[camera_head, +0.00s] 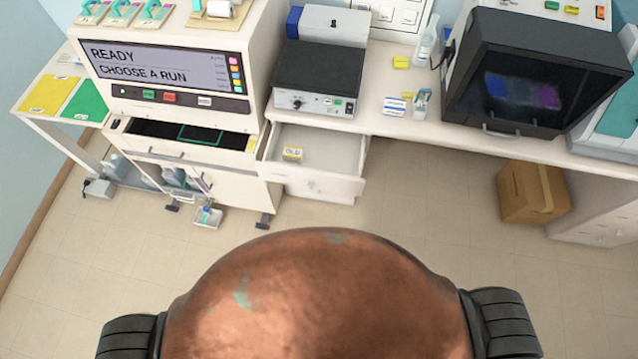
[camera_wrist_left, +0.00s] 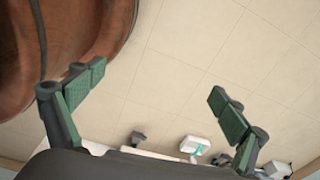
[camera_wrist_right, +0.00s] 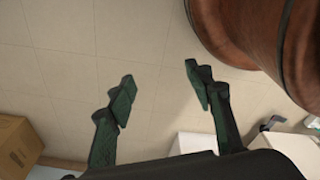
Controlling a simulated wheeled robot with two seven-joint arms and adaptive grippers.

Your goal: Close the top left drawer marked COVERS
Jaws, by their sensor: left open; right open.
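A white drawer (camera_head: 315,183) stands pulled out under the counter, just right of the staining machine, in the head view. A small yellow-and-white box or label reading OLD (camera_head: 292,154) lies inside it. No COVERS marking is legible on the drawer. My left gripper (camera_wrist_left: 153,86) is open and empty over the floor, beside my brown body. My right gripper (camera_wrist_right: 157,83) is open and empty over the floor, on the other side of my body. Neither gripper shows in the head view, and both are apart from the drawer.
The staining machine (camera_head: 165,72) has a dark tray (camera_head: 185,134) pulled out at its front. A black-topped device (camera_head: 318,78) stands on the counter above the drawer. A cardboard box (camera_head: 533,192) is on the floor at right. The floor (camera_head: 420,225) before the counter is clear.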

